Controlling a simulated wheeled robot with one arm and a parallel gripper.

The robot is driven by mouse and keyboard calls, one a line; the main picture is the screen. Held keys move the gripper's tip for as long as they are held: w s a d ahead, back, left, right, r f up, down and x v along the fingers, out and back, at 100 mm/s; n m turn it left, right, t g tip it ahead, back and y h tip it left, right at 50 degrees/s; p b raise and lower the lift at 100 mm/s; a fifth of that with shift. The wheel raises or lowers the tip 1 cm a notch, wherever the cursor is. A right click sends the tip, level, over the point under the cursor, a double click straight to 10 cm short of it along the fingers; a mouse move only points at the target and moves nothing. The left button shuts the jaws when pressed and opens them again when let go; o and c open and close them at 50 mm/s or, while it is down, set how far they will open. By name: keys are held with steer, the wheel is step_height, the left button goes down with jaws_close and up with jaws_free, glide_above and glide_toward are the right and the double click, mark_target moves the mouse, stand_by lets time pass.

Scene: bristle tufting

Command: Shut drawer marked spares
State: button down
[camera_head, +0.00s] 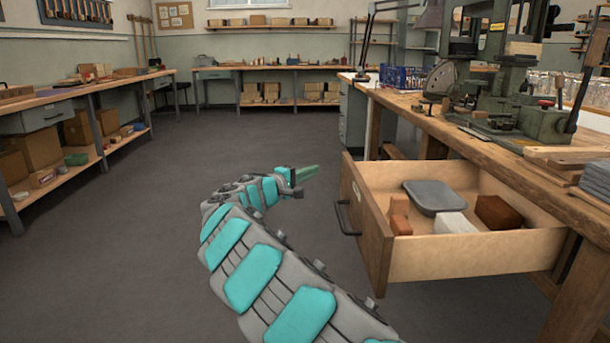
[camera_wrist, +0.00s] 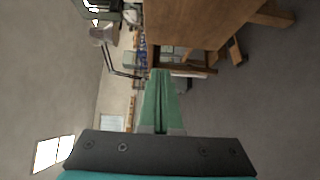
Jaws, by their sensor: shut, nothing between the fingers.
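A wooden drawer (camera_head: 474,252) is pulled well out from under the workbench on the right. Its front panel (camera_head: 362,217) faces left and carries a dark bar handle (camera_head: 345,214) and a small pale label too small to read. My gripper (camera_head: 312,171) is shut and empty, in the air to the left of the drawer front and apart from it. The shut green fingers (camera_wrist: 160,85) also show in the wrist view. The wooden panel (camera_wrist: 195,20) above them there is probably the drawer; I cannot tell for certain.
The drawer holds a grey lidded tin (camera_head: 434,197), a white block (camera_head: 455,223) and reddish-brown blocks (camera_head: 497,212). A green machine (camera_head: 490,90) stands on the workbench (camera_head: 420,118) above. Grey floor (camera_head: 130,240) is open to the left, with shelved benches at the left and back.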

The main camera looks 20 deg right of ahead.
mark_target(343, 163)
steer(key=shift+w+d, duration=0.2)
steer(key=shift+d, duration=1.1)
steer(key=shift+w+d, duration=0.15)
steer(key=shift+d, duration=1.1)
steer(key=shift+w+d, duration=0.2)
steer(key=shift+d, duration=1.1)
steer(key=shift+d, duration=0.1)
